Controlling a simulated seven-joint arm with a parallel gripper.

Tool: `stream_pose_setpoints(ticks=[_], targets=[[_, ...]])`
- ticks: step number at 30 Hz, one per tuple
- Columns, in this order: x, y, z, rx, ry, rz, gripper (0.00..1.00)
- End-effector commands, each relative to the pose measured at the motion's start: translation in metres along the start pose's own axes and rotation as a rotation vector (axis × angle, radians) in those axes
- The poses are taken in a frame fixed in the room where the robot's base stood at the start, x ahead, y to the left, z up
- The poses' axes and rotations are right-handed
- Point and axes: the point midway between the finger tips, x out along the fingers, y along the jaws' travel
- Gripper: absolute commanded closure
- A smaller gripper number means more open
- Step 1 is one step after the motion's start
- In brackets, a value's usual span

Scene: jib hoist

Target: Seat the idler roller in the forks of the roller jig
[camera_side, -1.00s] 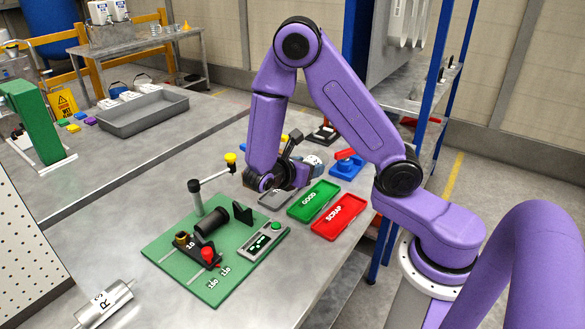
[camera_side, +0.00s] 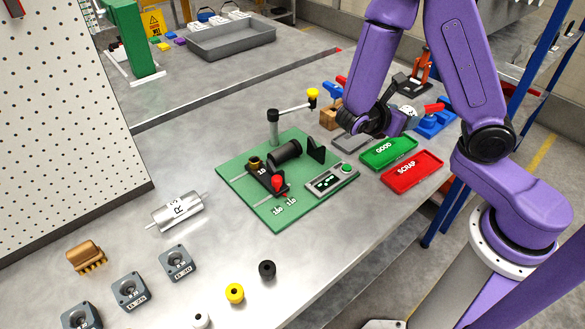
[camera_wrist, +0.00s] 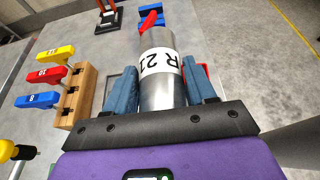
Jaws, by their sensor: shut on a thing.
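A silver roller (camera_wrist: 157,82) with a white label reading R 21 is between the blue fingers of my gripper (camera_wrist: 162,72), which is shut on it. In the side view my gripper (camera_side: 385,122) is beyond the green tray, and only the roller's pale end (camera_side: 407,111) shows past it. A second silver roller (camera_side: 180,211), marked R with a partly readable number, lies on the table at left. A green board (camera_side: 245,165) carries a dark cylinder (camera_side: 284,153), a black upright plate (camera_side: 316,149) and a red knob (camera_side: 277,181). I cannot make out which fixture has the forks.
A green GOOD tray (camera_side: 389,153) and red SCRAP tray (camera_side: 412,173) lie near my gripper. A blue fixture with a red lever (camera_side: 435,121) stands right.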

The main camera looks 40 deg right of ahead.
Motion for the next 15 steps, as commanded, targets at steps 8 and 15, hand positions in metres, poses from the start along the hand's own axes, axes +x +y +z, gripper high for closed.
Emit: stream_pose_setpoints(ticks=[8,15], targets=[[0.0001,0.0001,0.0003,0.000,-0.002,0.000,1.00],[0.0000,0.0001,0.0003,0.000,-0.002,0.000,1.00]])
